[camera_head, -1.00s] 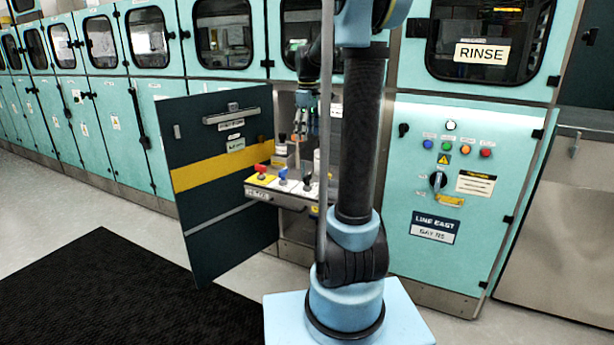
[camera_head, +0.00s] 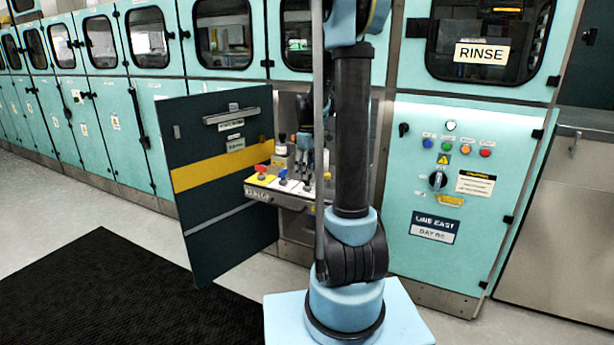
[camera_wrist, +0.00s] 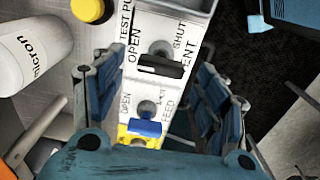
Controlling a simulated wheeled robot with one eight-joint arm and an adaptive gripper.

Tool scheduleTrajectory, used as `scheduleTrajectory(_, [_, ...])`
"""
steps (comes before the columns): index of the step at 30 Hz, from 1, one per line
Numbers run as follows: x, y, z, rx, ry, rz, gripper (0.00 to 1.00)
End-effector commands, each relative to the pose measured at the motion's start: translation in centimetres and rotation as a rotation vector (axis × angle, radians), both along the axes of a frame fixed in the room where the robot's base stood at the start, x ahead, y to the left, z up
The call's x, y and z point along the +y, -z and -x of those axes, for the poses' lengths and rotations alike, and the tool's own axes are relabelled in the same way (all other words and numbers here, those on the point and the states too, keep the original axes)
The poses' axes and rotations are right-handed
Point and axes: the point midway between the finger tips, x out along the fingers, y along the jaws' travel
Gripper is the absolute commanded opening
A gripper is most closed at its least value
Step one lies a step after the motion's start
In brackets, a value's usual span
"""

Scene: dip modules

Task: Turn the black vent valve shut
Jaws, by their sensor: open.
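The black vent valve handle (camera_wrist: 160,66) is a short dark bar lying across the white valve panel (camera_wrist: 178,5) in the wrist view, beside the OPEN, SHUT and VENT lettering. It shows small in the head view (camera_head: 307,187). My gripper (camera_wrist: 150,85) is open, with one blue finger on each side of the panel. The black handle lies between the fingers in the picture; I see no contact. My gripper also shows above the panel in the head view (camera_head: 305,150), partly behind my arm.
A blue feed valve (camera_wrist: 145,127) sits beside the black one, and a red handle (camera_head: 261,169) is further left on a yellow plate. A yellow cap (camera_wrist: 90,10) and a white bottle (camera_wrist: 28,55) stand beside the panel. The open dark cabinet door (camera_head: 215,210) is at left.

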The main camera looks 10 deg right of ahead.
Motion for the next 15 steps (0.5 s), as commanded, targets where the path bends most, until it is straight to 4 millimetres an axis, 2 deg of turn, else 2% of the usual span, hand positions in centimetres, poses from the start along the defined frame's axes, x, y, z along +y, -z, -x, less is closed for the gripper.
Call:
scheduleTrajectory(6, [0.0,1.7,0.0,0.0,0.0,0.0,0.67])
scheduleTrajectory(15, [0.0,2.0,0.0,0.0,0.0,0.0,0.67])
